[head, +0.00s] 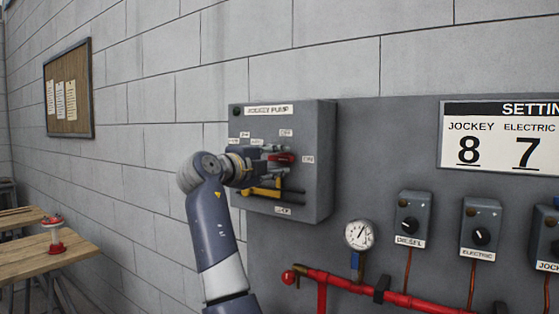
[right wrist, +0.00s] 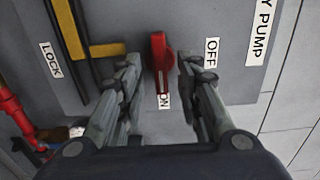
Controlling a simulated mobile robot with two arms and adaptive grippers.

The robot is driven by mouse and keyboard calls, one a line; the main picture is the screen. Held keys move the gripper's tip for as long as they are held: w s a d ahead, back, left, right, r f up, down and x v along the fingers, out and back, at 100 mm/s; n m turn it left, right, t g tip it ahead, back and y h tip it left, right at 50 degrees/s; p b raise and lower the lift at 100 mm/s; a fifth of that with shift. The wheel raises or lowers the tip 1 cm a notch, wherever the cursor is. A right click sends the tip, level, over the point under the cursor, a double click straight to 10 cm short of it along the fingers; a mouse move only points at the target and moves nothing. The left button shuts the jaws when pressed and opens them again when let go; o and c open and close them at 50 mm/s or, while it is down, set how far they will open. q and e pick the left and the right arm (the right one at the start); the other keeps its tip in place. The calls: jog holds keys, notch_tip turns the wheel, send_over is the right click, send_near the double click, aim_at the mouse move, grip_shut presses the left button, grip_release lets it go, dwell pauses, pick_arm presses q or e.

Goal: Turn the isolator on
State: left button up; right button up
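The isolator is a grey wall box (head: 316,190) labelled for the jockey pump, with a red handle (head: 284,158) on its front. In the right wrist view the red handle (right wrist: 160,55) points toward the ON label (right wrist: 164,102), which it partly covers. The OFF label (right wrist: 211,52) lies to the right. My right gripper (right wrist: 157,64) is open, with one finger on each side of the handle. Gaps show between the handle and both fingers. In the head view my right gripper (head: 279,161) is at the box front. My left gripper is not in view.
Yellow and black bars (right wrist: 105,49) and a LOCK label (right wrist: 51,60) are beside the left finger. Below right of the box are a pressure gauge (head: 359,234), a red pipe (head: 345,281) and small switch boxes (head: 413,218). A wooden table (head: 45,262) stands at left.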

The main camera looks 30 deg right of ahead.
jog(key=v, duration=1)
jog(key=shift+a, duration=0.2)
jog(key=shift+s, duration=0.1)
